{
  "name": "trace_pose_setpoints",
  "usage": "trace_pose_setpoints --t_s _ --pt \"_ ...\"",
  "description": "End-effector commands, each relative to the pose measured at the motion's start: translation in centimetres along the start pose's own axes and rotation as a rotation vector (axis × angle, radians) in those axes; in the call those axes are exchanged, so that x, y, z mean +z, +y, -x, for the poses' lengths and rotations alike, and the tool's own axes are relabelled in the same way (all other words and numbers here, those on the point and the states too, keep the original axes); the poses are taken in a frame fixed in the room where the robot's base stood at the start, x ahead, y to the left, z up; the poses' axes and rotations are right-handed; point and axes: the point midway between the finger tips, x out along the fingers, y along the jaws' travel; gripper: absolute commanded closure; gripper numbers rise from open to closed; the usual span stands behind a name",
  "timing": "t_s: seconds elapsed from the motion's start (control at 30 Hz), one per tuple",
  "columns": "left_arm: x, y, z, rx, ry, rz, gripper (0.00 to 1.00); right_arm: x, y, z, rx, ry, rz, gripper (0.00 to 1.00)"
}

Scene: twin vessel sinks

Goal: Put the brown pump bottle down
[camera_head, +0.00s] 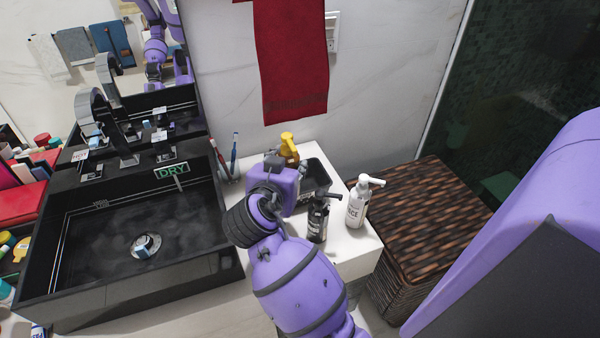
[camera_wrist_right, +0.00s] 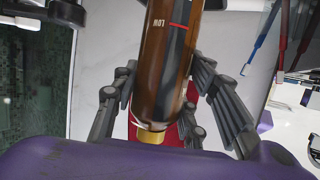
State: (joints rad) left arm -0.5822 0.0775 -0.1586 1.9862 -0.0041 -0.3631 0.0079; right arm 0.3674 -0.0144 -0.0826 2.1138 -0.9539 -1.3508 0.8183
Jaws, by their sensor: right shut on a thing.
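The brown pump bottle (camera_wrist_right: 165,60) is between the fingers of my right gripper (camera_wrist_right: 165,100) in the right wrist view, its gold collar towards the palm and a red line on its side. In the head view its yellow-gold pump top (camera_head: 288,141) shows behind my right gripper (camera_head: 272,178), at the back of the white counter. The gripper hides most of the bottle, so I cannot tell whether its base touches anything. My left gripper is not in view.
A black tray (camera_head: 318,173) lies right of the gripper. A black pump bottle (camera_head: 318,222) and a white pump bottle (camera_head: 356,203) stand nearby. Toothbrushes (camera_head: 233,158) and a black sink (camera_head: 100,238) are left. A red towel (camera_head: 292,60) hangs behind; a wicker basket (camera_head: 425,215) stands right.

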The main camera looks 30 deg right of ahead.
Motion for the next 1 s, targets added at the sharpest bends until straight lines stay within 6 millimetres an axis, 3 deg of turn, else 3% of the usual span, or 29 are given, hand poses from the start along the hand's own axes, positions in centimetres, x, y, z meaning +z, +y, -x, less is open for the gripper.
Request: trace_pose_setpoints --t_s 0.03,0.47,0.8,1.0 --pt "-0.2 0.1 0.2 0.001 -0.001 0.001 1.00 -1.3 0.0 -1.1 0.000 0.012 -0.003 1.00" --pt "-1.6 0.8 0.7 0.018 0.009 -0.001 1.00 -4.7 -0.1 -9.9 -0.001 0.006 -0.002 1.00" --pt "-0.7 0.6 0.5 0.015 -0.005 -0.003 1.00 1.8 0.0 -12.5 -0.001 0.000 0.005 1.00" --pt "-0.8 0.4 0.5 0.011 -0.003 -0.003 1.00 3.5 -0.1 -13.2 -0.002 0.002 0.001 1.00"
